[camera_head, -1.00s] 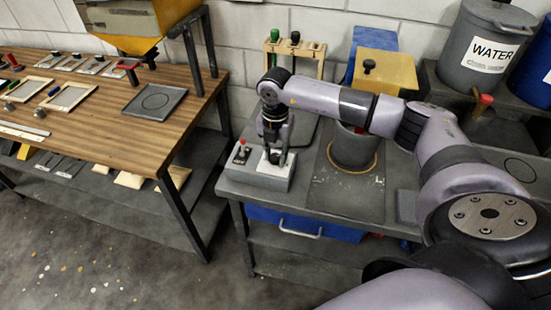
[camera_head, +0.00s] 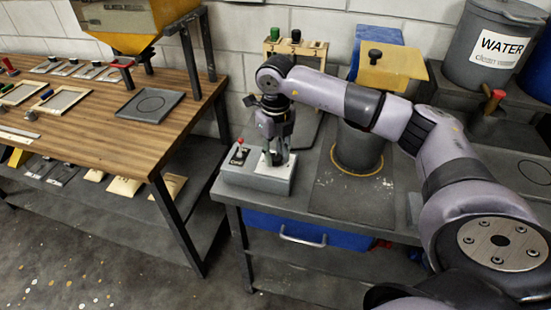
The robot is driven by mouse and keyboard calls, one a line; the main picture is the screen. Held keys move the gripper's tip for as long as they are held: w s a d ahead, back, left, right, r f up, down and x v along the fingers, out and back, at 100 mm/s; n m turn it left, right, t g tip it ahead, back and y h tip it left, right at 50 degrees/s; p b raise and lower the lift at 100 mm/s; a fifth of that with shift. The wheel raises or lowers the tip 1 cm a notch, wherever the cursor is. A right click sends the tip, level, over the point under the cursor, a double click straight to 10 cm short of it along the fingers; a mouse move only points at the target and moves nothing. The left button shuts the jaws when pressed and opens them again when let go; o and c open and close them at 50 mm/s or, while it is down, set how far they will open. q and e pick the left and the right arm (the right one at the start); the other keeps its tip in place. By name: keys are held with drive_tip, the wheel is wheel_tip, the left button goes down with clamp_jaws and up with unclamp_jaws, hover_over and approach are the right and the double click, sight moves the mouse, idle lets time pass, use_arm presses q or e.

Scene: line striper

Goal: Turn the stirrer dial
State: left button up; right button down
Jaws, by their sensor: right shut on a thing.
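The stirrer control box (camera_head: 262,184) is a grey block at the front left of the grey bench. My right gripper (camera_head: 275,160) points straight down over this white panel, shut on the dial. A grey bucket (camera_head: 358,150) stands on the bench right of the box, partly behind my right arm. My left gripper does not show.
A wooden rack (camera_head: 320,50) with green and black handles stands behind my arm. A yellow block (camera_head: 393,63) and a grey WATER bin (camera_head: 488,45) are at the back right. A wooden table (camera_head: 95,135) stands left, across a gap.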

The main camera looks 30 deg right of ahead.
drive_tip(key=n+b, duration=0.2)
drive_tip(key=n, duration=0.2)
drive_tip(key=shift+n, duration=0.3)
drive_tip(key=n+b, duration=0.2)
drive_tip(key=n, duration=0.1)
drive_tip(key=shift+n, duration=0.3)
drive_tip(key=n+b, duration=0.2)
drive_tip(key=n, duration=0.2)
drive_tip(key=shift+r+n+b, duration=0.1)
drive_tip(key=shift+n+b, duration=0.35)
drive_tip(key=shift+n, duration=1.75)
drive_tip(key=c, duration=1.2)
unclamp_jaws()
drive_tip(key=shift+c, duration=0.2)
